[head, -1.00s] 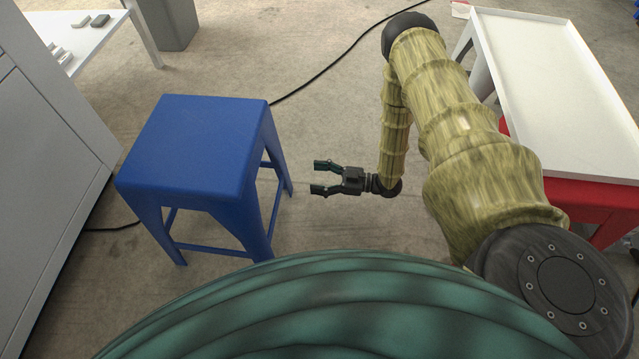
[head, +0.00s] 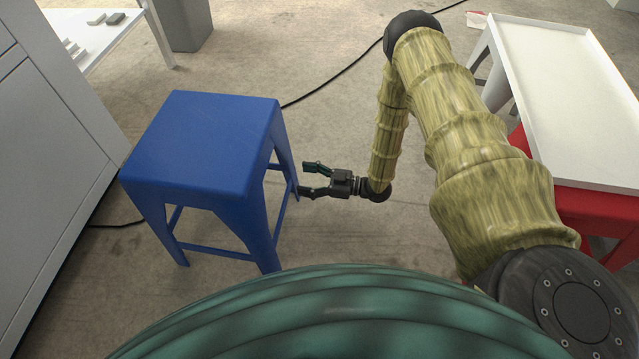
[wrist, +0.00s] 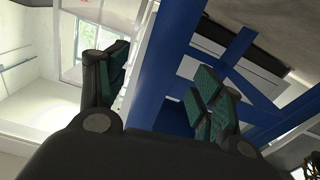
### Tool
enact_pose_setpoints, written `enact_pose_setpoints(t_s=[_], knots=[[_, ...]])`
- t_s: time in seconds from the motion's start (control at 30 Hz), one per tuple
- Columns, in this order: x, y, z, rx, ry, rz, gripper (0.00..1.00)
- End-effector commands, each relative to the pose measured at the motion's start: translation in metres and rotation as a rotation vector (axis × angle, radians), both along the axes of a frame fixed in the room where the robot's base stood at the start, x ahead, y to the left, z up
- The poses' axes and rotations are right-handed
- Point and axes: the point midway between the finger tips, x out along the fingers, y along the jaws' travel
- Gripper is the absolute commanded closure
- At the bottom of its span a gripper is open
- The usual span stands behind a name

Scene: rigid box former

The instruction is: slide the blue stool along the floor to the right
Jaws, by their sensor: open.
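The blue stool (head: 205,145) stands upright on the floor at the left of the head view, with its flat square top and braced legs showing. My gripper (head: 308,178) is just right of the stool, pointing left at its right-hand legs. Its jaws are open, and the lower finger appears close to a right leg. In the wrist view, a blue stool leg (wrist: 165,60) runs between the two fingers of my gripper (wrist: 160,88), with blue braces beyond at the right. Whether a finger touches the leg I cannot tell.
A grey cabinet (head: 50,150) stands left of the stool. A white tray (head: 565,90) lies on a red stool (head: 595,208) at the right. A black cable (head: 340,72) runs across the floor behind. Bare floor (head: 345,235) lies right of the blue stool.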

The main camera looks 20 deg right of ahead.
Motion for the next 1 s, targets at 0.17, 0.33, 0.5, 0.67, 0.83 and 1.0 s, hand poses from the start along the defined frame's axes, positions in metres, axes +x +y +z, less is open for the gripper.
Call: enact_pose_setpoints(t_s=[0.17, 0.33, 0.5, 0.67, 0.83, 1.0], knots=[[0.013, 0.02, -0.002, 0.0, -0.001, 0.001, 0.33], [0.02, 0.03, -0.001, 0.001, -0.001, 0.0, 0.33], [0.023, 0.033, 0.0, 0.0, 0.0, 0.0, 0.33], [0.023, 0.034, 0.001, 0.0, 0.0, 0.0, 0.33], [0.023, 0.034, 0.0, 0.0, 0.0, 0.0, 0.5], [0.023, 0.034, 0.0, 0.0, 0.0, 0.0, 0.81]])
